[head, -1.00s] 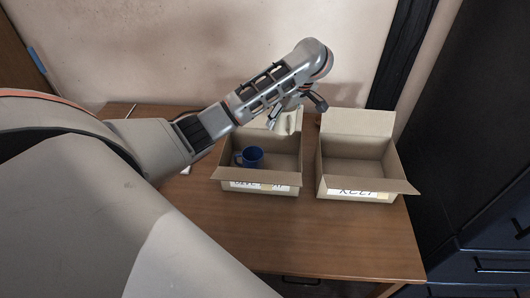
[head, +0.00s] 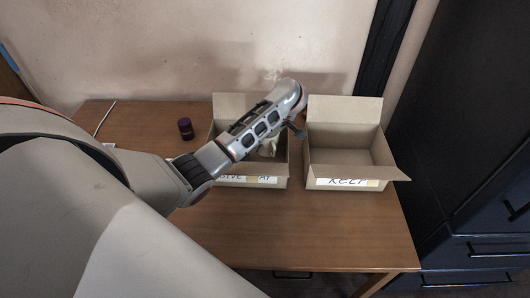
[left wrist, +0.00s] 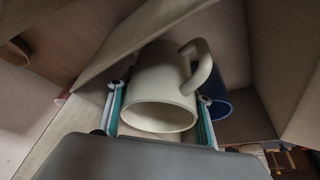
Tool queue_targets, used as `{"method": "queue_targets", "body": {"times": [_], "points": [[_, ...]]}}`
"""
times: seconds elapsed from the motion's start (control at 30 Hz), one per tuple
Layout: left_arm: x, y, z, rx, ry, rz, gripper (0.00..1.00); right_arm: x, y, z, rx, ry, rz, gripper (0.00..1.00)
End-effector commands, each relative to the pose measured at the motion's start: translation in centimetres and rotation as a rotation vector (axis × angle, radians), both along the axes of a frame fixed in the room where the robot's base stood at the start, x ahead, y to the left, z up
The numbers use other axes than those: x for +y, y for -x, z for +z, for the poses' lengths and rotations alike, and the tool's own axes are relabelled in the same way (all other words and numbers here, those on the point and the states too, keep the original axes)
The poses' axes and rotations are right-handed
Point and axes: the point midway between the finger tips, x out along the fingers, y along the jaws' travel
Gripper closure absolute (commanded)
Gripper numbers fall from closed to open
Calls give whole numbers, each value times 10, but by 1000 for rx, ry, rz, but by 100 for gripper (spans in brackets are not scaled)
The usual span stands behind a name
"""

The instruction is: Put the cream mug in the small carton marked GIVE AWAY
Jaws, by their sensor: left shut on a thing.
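The cream mug (left wrist: 160,88) is held between the two fingers of my left gripper (left wrist: 160,105), its mouth toward the wrist camera. In the head view the cream mug (head: 268,148) shows partly below my left gripper (head: 280,138), within the outline of the carton marked GIVE AWAY (head: 232,104). Whether it touches the carton floor I cannot tell. A blue mug (left wrist: 219,105) shows behind the cream mug in the left wrist view; my arm hides it in the head view. Part of the label is hard to read. My right gripper is not in view.
A similar carton marked KEEP (head: 345,112) stands open and empty just to the right. A dark purple jar (head: 185,128) stands on the wooden table (head: 300,232), left of the cartons. The front of the table is clear. Dark drawers (head: 490,230) stand at the right.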

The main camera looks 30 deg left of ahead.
Motion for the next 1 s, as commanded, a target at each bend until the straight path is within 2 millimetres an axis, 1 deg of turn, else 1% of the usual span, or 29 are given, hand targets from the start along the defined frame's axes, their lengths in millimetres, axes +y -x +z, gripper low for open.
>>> {"method": "queue_targets", "body": {"times": [0.13, 0.3, 0.4, 0.67, 0.83, 0.87, 1.0], "points": [[0, 0, -11, 0, -1, 0, 80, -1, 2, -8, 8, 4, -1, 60], [-1, 0, -37, 1, 1, -1, 80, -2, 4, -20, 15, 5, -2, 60], [0, -1, -44, -2, -1, -1, 80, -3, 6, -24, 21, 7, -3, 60], [0, -1, -44, -2, 0, 0, 80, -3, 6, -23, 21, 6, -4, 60], [0, 0, -49, -1, 0, 0, 80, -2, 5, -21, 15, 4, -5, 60], [0, 0, -49, 0, 0, 0, 43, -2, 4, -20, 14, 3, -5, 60], [0, 0, -48, 0, 0, 0, 43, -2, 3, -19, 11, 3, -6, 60]]}}
